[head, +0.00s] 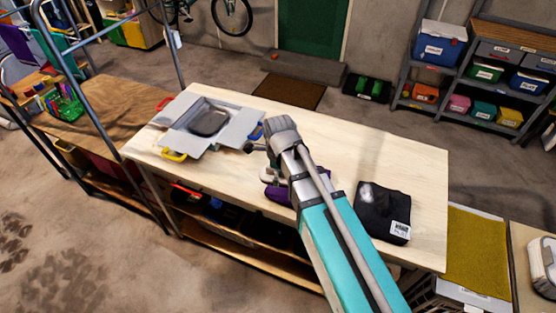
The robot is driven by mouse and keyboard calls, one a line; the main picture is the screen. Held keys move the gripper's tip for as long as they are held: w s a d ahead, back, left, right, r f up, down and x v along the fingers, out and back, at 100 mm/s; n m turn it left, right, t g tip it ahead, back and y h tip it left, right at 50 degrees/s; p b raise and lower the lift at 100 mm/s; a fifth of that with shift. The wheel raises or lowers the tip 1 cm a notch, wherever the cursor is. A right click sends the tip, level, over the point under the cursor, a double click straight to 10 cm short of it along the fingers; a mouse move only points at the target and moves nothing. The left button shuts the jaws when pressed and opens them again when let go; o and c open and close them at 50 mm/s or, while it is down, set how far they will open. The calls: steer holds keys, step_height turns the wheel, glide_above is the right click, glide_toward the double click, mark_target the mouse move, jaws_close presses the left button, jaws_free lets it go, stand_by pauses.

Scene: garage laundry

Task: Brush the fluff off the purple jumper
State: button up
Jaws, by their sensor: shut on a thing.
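The purple jumper (280,194) lies on the pale wooden bench top (220,190) near its front edge. My arm crosses in front and hides most of it. My gripper (262,150) is at the arm's far end, just above and to the left of the jumper, and its fingers are mostly hidden. It is shut on a small pale object (269,174) that shows at the jumper's upper left. I cannot tell whether that object touches the cloth. Any fluff on the jumper is too small or hidden to see.
A black folded garment (383,222) with a whitish patch and label lies at the right. An open grey box (176,135) with a dark item inside and coloured handles stands at the left. A metal frame post (100,120) rises at the left edge. The bench's back right is clear.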

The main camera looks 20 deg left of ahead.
steer(key=shift+w, duration=0.1)
steer(key=n, duration=0.1)
steer(key=w+n, duration=0.1)
steer(key=n, duration=0.1)
steer(key=shift+a, duration=0.15)
steer(key=n, duration=0.2)
steer(key=w+n, duration=0.1)
steer(key=n, duration=0.2)
steer(key=shift+w+a, duration=0.15)
steer(key=shift+w, duration=0.05)
steer(key=n, duration=0.2)
steer(key=w+n, duration=0.1)
steer(key=n, duration=0.2)
steer(key=w+n, duration=0.1)
steer(key=n, duration=0.1)
steer(key=shift+w+a+r+n, duration=0.1)
steer(key=shift+w+a+n, duration=0.1)
steer(key=shift+n, duration=0.2)
